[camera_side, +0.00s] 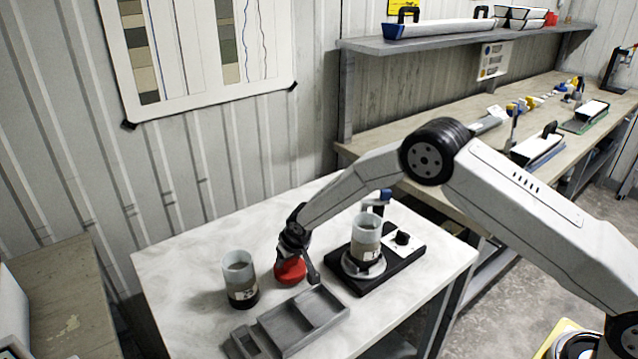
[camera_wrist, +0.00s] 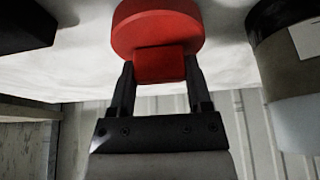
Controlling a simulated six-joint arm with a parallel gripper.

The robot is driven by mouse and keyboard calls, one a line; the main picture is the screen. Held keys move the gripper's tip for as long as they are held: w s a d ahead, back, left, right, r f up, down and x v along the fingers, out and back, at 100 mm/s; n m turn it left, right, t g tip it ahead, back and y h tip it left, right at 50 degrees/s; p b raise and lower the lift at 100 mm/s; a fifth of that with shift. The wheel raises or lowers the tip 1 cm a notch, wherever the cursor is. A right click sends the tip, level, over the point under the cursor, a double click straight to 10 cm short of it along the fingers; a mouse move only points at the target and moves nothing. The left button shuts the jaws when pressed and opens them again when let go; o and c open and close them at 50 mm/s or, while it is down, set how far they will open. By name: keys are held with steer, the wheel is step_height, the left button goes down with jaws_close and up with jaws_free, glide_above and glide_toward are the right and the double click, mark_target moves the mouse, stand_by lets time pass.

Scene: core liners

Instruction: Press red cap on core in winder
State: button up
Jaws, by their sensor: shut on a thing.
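The red cap (camera_side: 290,271) is at the table's middle, between the winder and a loose core. My gripper (camera_side: 297,250) reaches down to it. In the wrist view the gripper (camera_wrist: 160,85) is shut on the red cap's (camera_wrist: 158,32) narrower block, with one finger on each side. I cannot tell whether the cap rests on the table or is just above it. The winder (camera_side: 400,262) is a black base with a round grey turntable, to the right of the cap. A clear core (camera_side: 366,232) with a grey filling stands upright in it, its top open.
A second clear core (camera_side: 238,275) with a dark bottom stands left of the cap; it shows at the right of the wrist view (camera_wrist: 290,70). A grey divided tray (camera_side: 300,318) lies in front. The white table (camera_side: 190,265) is clear at its left and back.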

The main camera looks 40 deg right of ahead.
steer(key=shift+r, duration=2.35)
steer(key=shift+r, duration=0.5)
step_height(320, 180, up, 21)
steer(key=s+d, duration=1)
steer(key=d, duration=0.6)
steer(key=shift+s+a+f, duration=0.1)
steer(key=shift+s+f, duration=0.05)
steer(key=shift+f, duration=2.55)
steer(key=shift+f, duration=0.15)
steer(key=shift+f, duration=2.4)
